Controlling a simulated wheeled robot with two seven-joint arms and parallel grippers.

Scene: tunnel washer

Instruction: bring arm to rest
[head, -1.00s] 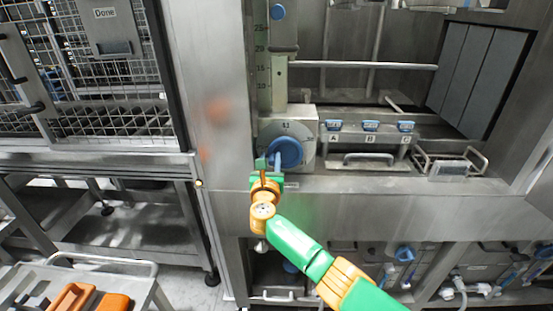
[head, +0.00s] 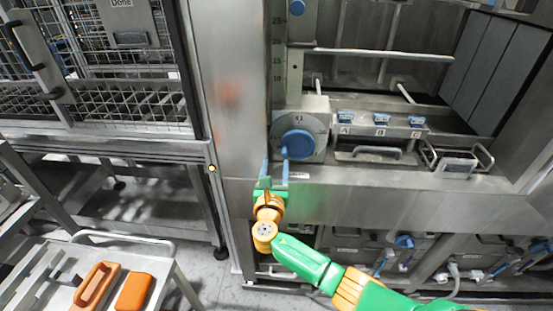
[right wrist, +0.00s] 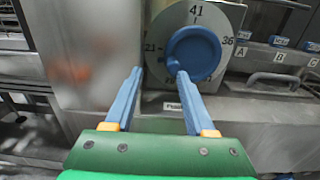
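My right gripper (head: 275,173) is open and empty. Its two blue fingers stand apart in front of the washer, just below and left of the round blue knob (head: 298,144). In the right wrist view, the fingers of my right gripper (right wrist: 158,73) point toward the dial plate, and the right fingertip overlaps the lower left edge of the blue knob (right wrist: 193,53). Nothing is between the fingers. My right arm comes in from the lower right. My left gripper does not show.
A dial plate (right wrist: 234,24) with numbers surrounds the knob. Blue-topped switches (head: 380,119) marked A, B and C and a wire basket (head: 457,160) are to the right. A cart (head: 60,285) with orange items (head: 135,292) stands lower left. A mesh cage (head: 150,90) is at left.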

